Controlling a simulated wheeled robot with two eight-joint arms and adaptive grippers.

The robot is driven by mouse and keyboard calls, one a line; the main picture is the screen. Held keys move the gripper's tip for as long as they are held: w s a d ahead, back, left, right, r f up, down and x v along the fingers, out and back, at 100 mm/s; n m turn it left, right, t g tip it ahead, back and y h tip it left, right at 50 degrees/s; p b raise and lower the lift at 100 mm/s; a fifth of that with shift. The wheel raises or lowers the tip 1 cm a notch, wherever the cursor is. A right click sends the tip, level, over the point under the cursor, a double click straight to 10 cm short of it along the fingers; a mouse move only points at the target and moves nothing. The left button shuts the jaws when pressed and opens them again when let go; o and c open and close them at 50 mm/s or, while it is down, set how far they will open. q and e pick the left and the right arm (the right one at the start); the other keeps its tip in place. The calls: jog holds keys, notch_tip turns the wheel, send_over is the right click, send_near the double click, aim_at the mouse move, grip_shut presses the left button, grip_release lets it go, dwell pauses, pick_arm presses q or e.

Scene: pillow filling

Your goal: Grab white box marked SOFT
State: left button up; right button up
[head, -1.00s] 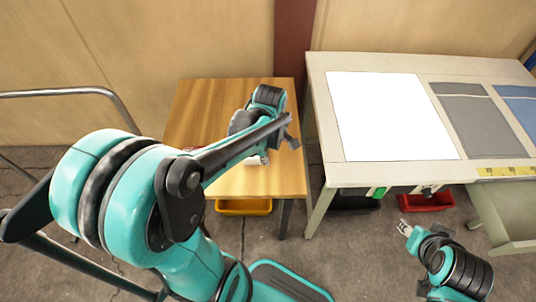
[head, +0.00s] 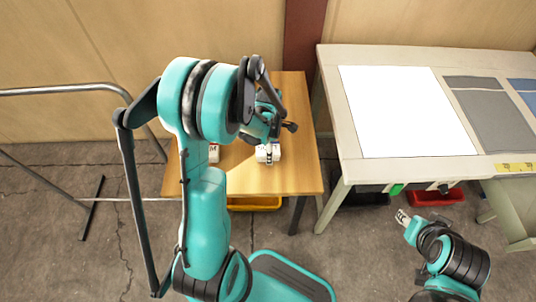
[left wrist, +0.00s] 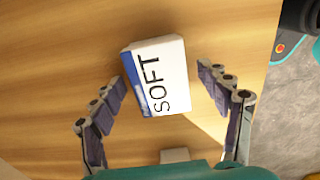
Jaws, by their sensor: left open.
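The white box marked SOFT (left wrist: 158,76) has a blue band along one side and lies on the wooden table with its lettering facing the left wrist camera. My left gripper (left wrist: 155,88) is open, with one finger on each side of the box and a visible gap at both sides. In the head view, a white box (head: 267,153) shows on the table just below my left wrist; its lettering is too small to read. My right gripper (head: 403,217) hangs at the lower right, away from the table, and its finger opening is unclear.
Another white item with red lettering (head: 213,153) is partly hidden by my left arm on the wooden table (head: 300,180). A yellow bin (head: 255,203) sits below. A workbench (head: 333,130) with a white sheet (head: 405,110) stands right, with a red bin (head: 435,197) beneath.

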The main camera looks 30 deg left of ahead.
pick_arm(q)
jog(key=shift+f, duration=0.35)
jog(key=shift+r, duration=0.1)
jog(key=shift+c, duration=0.3)
jog(key=c, duration=1.2)
